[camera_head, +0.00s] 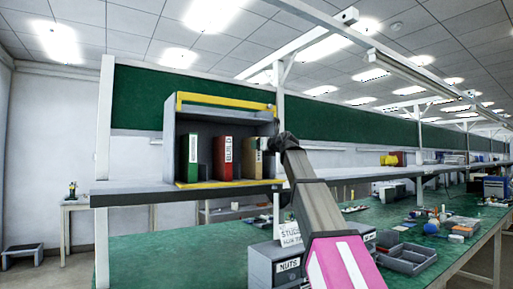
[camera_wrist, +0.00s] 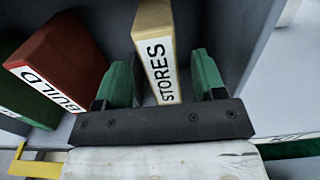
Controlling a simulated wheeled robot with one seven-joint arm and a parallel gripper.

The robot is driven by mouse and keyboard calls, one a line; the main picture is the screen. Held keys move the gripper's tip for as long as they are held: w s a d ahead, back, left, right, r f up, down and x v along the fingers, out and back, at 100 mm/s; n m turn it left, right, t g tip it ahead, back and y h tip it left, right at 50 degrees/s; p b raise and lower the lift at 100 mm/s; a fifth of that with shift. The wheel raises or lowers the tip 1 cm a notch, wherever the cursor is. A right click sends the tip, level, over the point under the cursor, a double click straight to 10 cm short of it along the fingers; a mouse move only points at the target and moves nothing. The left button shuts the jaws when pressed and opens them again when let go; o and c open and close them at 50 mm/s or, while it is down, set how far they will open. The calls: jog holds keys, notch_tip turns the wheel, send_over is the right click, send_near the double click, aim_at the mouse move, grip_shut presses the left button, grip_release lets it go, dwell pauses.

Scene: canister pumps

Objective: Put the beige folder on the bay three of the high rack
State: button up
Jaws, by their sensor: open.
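The beige folder (camera_head: 252,160) stands upright in the right-hand bay of the grey high rack (camera_head: 169,146), on the shelf above the bench. Its white spine reads STORES in the wrist view (camera_wrist: 158,62). My gripper (camera_wrist: 162,78) is open, with one green finger on each side of the folder's spine; I cannot tell whether either finger touches it. In the head view my gripper (camera_head: 272,144) is at the rack's right front, partly hiding the folder's right side.
A red BUILD folder (camera_head: 224,158) and a green folder (camera_head: 190,160) stand in the bays to the left. A yellow bar (camera_head: 228,104) crosses the rack's top front, and a yellow lip (camera_head: 215,184) its bottom. Grey NUTS drawers (camera_head: 272,265) sit on the green bench below.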

jog(key=v, duration=0.6)
jog(key=shift+s+d, duration=0.2)
jog(key=shift+s, duration=0.05)
